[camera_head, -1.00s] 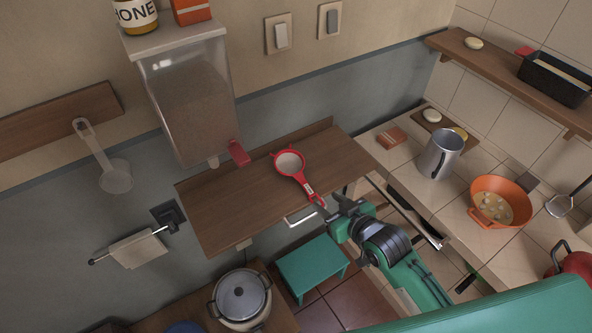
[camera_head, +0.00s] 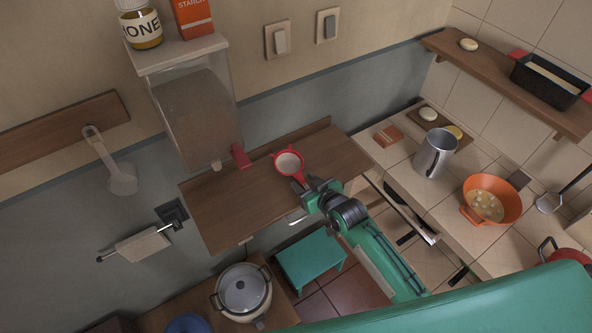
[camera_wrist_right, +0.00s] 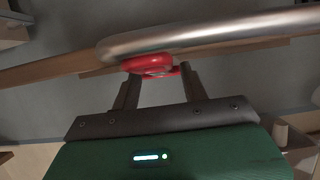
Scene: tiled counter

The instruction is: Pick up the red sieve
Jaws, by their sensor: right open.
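The red sieve (camera_head: 289,163) lies on the wooden shelf (camera_head: 230,205), its round mesh bowl toward the wall and its handle toward the front edge. My right gripper (camera_head: 308,187) is open at the handle, hiding much of it in the head view. In the right wrist view, the red handle end (camera_wrist_right: 148,64) shows just past the tips of my open right gripper (camera_wrist_right: 160,75). I cannot tell whether the fingers touch it. My left gripper is not in view.
A metal bar (camera_wrist_right: 220,30) crosses close ahead in the right wrist view. A clear dispenser (camera_head: 195,115) with a red lever hangs left of the sieve. A green stool (camera_head: 310,258) stands below.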

